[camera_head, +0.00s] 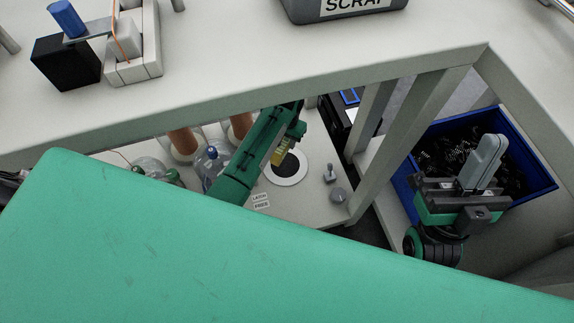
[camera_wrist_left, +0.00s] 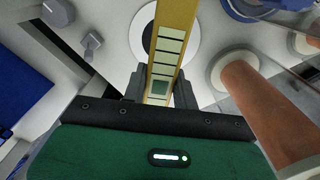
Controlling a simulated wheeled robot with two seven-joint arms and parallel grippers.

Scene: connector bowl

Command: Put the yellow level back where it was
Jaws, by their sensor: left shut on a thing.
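The yellow level (camera_wrist_left: 172,22) is a long yellow bar with a row of pale windows and one darker green one. My left gripper (camera_wrist_left: 158,92) is shut on it in the left wrist view. In the head view the left gripper (camera_head: 290,135) is under the upper table top, and only a short piece of the yellow level (camera_head: 278,157) shows there. The level hangs over or beside a white disc with a black centre (camera_head: 290,179); contact cannot be told. My right gripper (camera_head: 482,165) is empty, its pale fingers together above the blue bin.
The blue bin (camera_head: 543,190) holds many small black parts. Copper-coloured cylinders (camera_head: 184,142), clear bottles (camera_head: 208,168) and grey knobs (camera_head: 338,195) stand on the lower shelf. A table leg (camera_head: 385,130) stands right of the left gripper. A scrap container (camera_head: 345,8) is on the upper table.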

